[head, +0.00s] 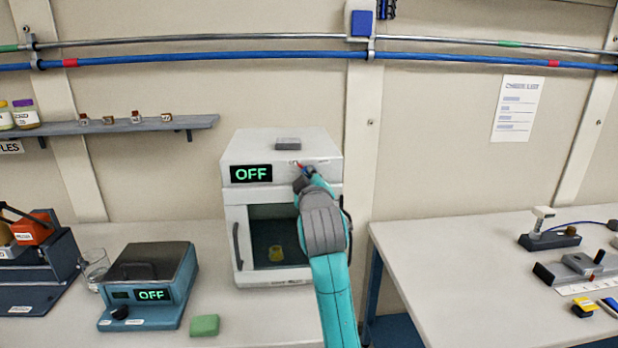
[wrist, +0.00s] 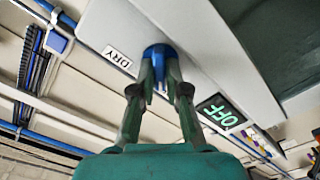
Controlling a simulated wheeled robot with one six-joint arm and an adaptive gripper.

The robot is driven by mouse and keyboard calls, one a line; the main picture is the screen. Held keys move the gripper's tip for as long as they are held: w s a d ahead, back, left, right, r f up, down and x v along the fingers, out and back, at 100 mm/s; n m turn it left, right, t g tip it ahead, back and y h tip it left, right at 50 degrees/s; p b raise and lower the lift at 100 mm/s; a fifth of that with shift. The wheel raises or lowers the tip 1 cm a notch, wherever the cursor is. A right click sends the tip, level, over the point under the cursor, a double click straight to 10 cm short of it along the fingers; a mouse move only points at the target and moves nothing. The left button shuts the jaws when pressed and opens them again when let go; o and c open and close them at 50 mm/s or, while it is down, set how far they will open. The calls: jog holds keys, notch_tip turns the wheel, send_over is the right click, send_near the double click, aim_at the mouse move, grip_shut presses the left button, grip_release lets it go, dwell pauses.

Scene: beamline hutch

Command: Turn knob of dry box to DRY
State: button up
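The dry box (head: 231,212) is a white cabinet with a glass door, standing on the bench against the wall. Its display (head: 251,174) reads OFF in green, and the wrist view also shows this display (wrist: 220,112). The blue knob (wrist: 158,51) is on the upper front panel, next to a DRY label (wrist: 117,58). My gripper (wrist: 159,74) has its two fingers on either side of the knob and appears closed on it. In the head view my gripper (head: 301,176) covers most of the knob, and its pointer direction cannot be read.
A grey block (head: 288,144) lies on top of the dry box. A blue hotplate (head: 148,290) also reading OFF, a green block (head: 204,325) and a glass beaker (head: 95,266) are to the left. A second table (head: 450,265) stands right, across a gap.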

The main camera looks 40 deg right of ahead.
jog(key=shift+m, duration=0.3)
grip_shut()
jog(key=shift+s+d+m, duration=0.1)
jog(key=shift+d+m, duration=0.05)
jog(key=shift+m, duration=4.15)
jog(key=shift+s+d+m, duration=0.1)
jog(key=shift+d+m, duration=0.05)
jog(key=shift+m, duration=4.15)
jog(key=o, duration=0.7)
grip_release()
